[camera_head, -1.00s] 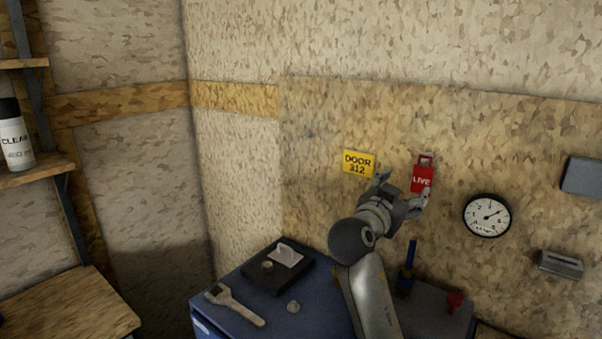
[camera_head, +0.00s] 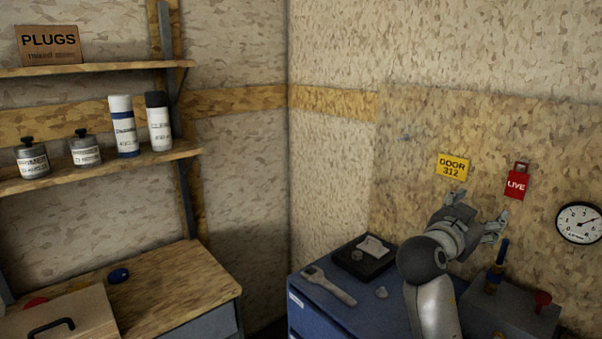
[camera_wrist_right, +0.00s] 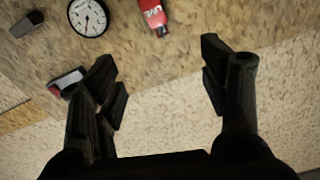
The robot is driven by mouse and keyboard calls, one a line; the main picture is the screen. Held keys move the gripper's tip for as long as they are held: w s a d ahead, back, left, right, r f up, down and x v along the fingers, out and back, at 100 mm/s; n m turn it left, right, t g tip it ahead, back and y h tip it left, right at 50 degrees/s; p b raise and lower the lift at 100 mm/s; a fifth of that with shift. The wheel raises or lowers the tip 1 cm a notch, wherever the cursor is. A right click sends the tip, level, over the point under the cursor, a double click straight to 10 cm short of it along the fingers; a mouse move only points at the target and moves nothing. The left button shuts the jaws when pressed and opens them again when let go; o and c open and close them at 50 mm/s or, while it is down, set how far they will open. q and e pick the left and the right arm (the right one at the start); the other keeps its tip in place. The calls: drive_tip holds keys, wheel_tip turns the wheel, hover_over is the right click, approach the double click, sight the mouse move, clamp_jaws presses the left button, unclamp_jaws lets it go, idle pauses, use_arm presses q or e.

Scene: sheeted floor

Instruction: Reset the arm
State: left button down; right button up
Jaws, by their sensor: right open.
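My right gripper (camera_head: 476,210) is raised in front of the board on the right wall, its fingers spread and empty, just below a yellow "DOOR 312" sign (camera_head: 452,167) and a red "LIVE" tag (camera_head: 516,184). In the right wrist view my right gripper (camera_wrist_right: 162,82) shows two dark fingers wide apart with nothing between them. The red tag (camera_wrist_right: 153,16) lies beyond them at the top of that view. My left gripper is in neither view.
A blue cabinet (camera_head: 330,318) below my right arm holds a black tray (camera_head: 352,262), a brush-like tool (camera_head: 329,286) and a grey box (camera_head: 520,318). A round gauge (camera_head: 580,223) hangs at right. Shelves (camera_head: 100,172) with bottles and a wooden bench (camera_head: 185,282) stand at left.

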drive_tip(key=s+a+f+n+g+y, duration=0.15)
drive_tip(key=s+f+n+y, duration=0.35)
drive_tip(key=f, duration=0.9)
drive_tip(key=s+a+f+n+g+y, duration=0.1)
drive_tip(key=s+a+f+n+y, duration=0.15)
drive_tip(key=s+f, duration=0.7)
drive_tip(key=s+a+f+n+g+y, duration=0.3)
drive_tip(key=s+a+f, duration=0.2)
drive_tip(key=s+f, duration=0.5)
drive_tip(key=s+a+f+n+g+y, duration=0.4)
drive_tip(key=s+f, duration=0.3)
drive_tip(key=s, duration=0.6)
wheel_tip(320, 180, down, 28)
drive_tip(key=s, duration=0.2)
drive_tip(key=s+d+f+g+b, duration=0.1)
drive_tip(key=s+d+f, duration=0.1)
drive_tip(key=s+f, duration=1.3)
drive_tip(key=shift+s+h, duration=0.3)
drive_tip(key=shift+h, duration=0.15)
drive_tip(key=shift+d, duration=0.1)
